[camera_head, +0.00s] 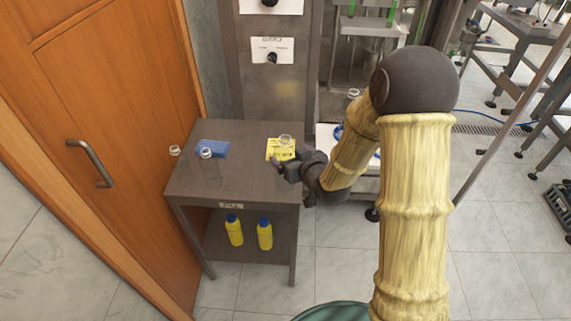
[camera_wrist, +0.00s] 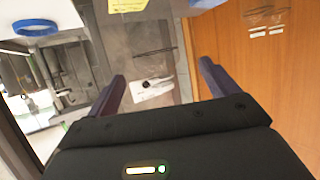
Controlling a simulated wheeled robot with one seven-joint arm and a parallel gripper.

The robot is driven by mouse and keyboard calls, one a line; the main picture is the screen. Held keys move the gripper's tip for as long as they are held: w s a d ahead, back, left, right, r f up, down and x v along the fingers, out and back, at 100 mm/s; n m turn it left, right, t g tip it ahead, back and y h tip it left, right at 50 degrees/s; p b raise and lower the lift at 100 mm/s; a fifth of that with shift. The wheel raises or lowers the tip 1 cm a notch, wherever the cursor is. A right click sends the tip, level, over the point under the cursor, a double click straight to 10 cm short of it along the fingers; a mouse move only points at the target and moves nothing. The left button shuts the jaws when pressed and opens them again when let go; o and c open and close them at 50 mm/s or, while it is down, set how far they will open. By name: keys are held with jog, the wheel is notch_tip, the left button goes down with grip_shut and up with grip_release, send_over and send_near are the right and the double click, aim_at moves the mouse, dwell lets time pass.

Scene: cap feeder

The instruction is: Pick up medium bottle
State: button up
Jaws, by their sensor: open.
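Several clear bottles with pale rims stand on the dark table (camera_head: 235,190) in the head view. One bottle (camera_head: 175,151) is at the left edge, and another bottle (camera_head: 207,154) is just right of it. A third bottle (camera_head: 285,141) stands at the yellow note (camera_head: 276,154). I cannot tell for sure which is the medium one. My gripper (camera_head: 281,166) is at the table's right side, close to the third bottle. In the wrist view my gripper (camera_wrist: 162,82) has its fingers wide apart, and I can make out no bottle held between them.
A blue pad (camera_head: 212,148) lies on the table. Two yellow bottles with blue caps (camera_head: 235,231) stand on the shelf below. A wooden door (camera_head: 100,120) is close on the left, and a grey cabinet with a knob (camera_head: 272,58) rises behind. A blue ring (camera_wrist: 36,27) shows in the wrist view.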

aim_at(288, 153)
jog(key=x, duration=0.3)
jog(key=shift+s+a, duration=0.1)
jog(key=shift+s, duration=0.1)
jog(key=shift+w+f, duration=0.1)
jog(key=shift+w, duration=0.3)
jog(key=p+x, duration=0.1)
jog(key=x, duration=0.3)
jog(key=shift+w+f, duration=0.2)
jog(key=shift+w, duration=0.1)
jog(key=c, duration=1.3)
jog(key=shift+r, duration=0.1)
